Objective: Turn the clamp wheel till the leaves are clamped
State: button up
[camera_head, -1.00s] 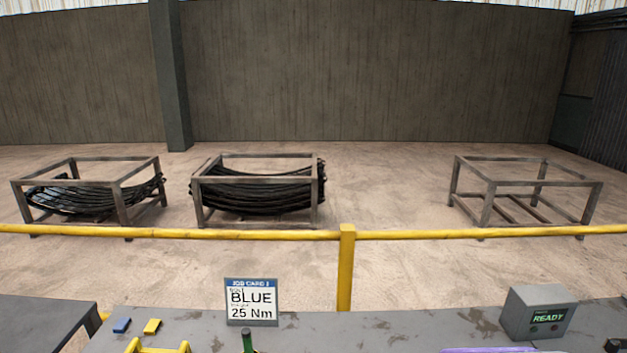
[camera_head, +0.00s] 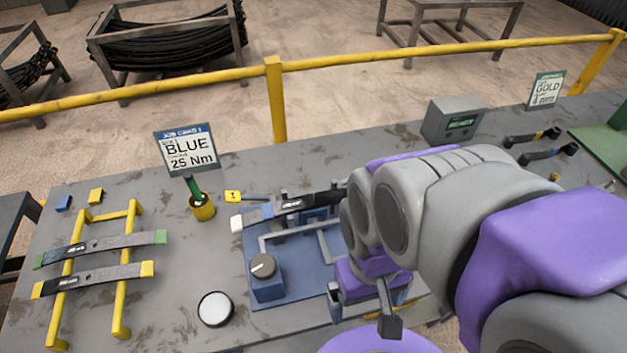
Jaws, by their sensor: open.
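Dark spring leaves (camera_head: 300,205) lie across a blue fixture (camera_head: 290,290) on the grey bench, with a white left end and a blue band. My arm hides their right end. A round dark knob (camera_head: 263,266) with a pale mark sits on a blue block at the fixture's front left. I cannot tell whether this knob is the clamp wheel; no other wheel shows clearly. My gripper (camera_head: 362,310) is open and points down over the fixture's right front, right of the knob and apart from it. My arm covers the fixture's right side.
A yellow rack (camera_head: 122,290) at left holds two leaves. A white-topped disc (camera_head: 215,308), a yellow cup (camera_head: 202,207) and the BLUE 25 Nm card (camera_head: 186,150) stand nearby. A grey box (camera_head: 453,120) stands behind my arm. A yellow rail (camera_head: 180,85) runs behind the bench.

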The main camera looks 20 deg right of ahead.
aim_at(264, 265)
jog(key=k+l, duration=0.2)
jog(key=l, duration=0.2)
jog(key=k+l+u, duration=0.1)
jog(key=k+l, duration=0.15)
jog(key=l, duration=0.15)
jog(key=k+l, duration=0.2)
jog(key=l, duration=0.15)
